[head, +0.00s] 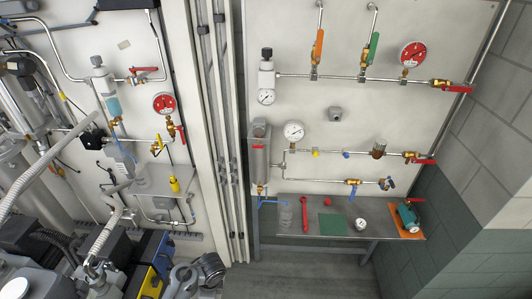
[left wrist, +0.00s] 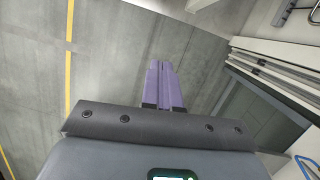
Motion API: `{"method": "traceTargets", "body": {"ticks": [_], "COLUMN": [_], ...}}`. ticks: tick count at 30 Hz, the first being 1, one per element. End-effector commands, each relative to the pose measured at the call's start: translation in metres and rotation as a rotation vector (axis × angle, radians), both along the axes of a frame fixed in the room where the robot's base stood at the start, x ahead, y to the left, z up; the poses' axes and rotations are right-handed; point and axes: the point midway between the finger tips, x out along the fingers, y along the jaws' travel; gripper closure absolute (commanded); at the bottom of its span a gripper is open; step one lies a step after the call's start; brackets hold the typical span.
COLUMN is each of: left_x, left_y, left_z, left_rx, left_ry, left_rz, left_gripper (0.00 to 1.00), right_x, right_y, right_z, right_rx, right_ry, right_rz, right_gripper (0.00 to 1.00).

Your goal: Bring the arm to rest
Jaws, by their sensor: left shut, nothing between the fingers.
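My left gripper (left wrist: 162,66) shows in the left wrist view, its two purple fingers pressed together with nothing between them. It points out over a grey floor with a yellow line and touches nothing that I can see. In the head view, a grey jointed arm part shows at the bottom edge, left of the middle; no gripper fingers can be made out there. My right gripper is in neither view.
In the head view, a wall panel (head: 350,105) carries pipes, valves and gauges. A shelf (head: 280,229) below it holds a red tool, a green mat (head: 332,225) and a teal valve on an orange board. Pumps and hoses crowd the lower left. Floor between is clear.

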Motion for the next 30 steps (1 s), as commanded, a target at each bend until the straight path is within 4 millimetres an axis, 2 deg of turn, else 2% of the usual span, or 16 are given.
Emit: {"method": "traceTargets", "body": {"ticks": [1,8,11,15,18,20,21,24,27,30], "left_x": [-0.012,-0.072,-0.109,-0.177,-0.225,-0.249,-0.264,-0.29,-0.301,-0.3], "left_y": [0.003,0.004,0.004,0.0,-0.003,-0.004,-0.004,-0.004,0.0,0.005], "left_z": [-0.011,-0.059,-0.081,-0.109,-0.114,-0.11,-0.104,-0.079,-0.043,0.0], "left_rx": [0.002,0.0,-0.006,-0.025,-0.045,-0.056,-0.064,-0.087,-0.116,-0.159], "left_ry": [0.023,0.123,0.167,0.206,0.192,0.168,0.144,0.068,-0.027,-0.134], "left_rz": [0.003,0.007,0.01,0.048,0.126,0.193,0.249,0.404,0.573,0.742], "left_gripper": [1.0,1.0,1.0,1.0,1.0,1.0,1.0,1.0,1.0,1.0], "right_x": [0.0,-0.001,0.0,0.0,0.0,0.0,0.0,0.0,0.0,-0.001], "right_y": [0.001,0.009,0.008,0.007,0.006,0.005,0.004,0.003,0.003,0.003], "right_z": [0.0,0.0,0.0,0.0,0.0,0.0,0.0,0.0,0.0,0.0], "right_rx": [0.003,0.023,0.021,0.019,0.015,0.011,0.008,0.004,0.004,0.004], "right_ry": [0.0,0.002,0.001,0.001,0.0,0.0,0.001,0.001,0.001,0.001], "right_rz": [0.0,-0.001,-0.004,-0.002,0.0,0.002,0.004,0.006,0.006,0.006], "right_gripper": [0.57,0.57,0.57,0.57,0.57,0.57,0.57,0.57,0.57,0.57]}}
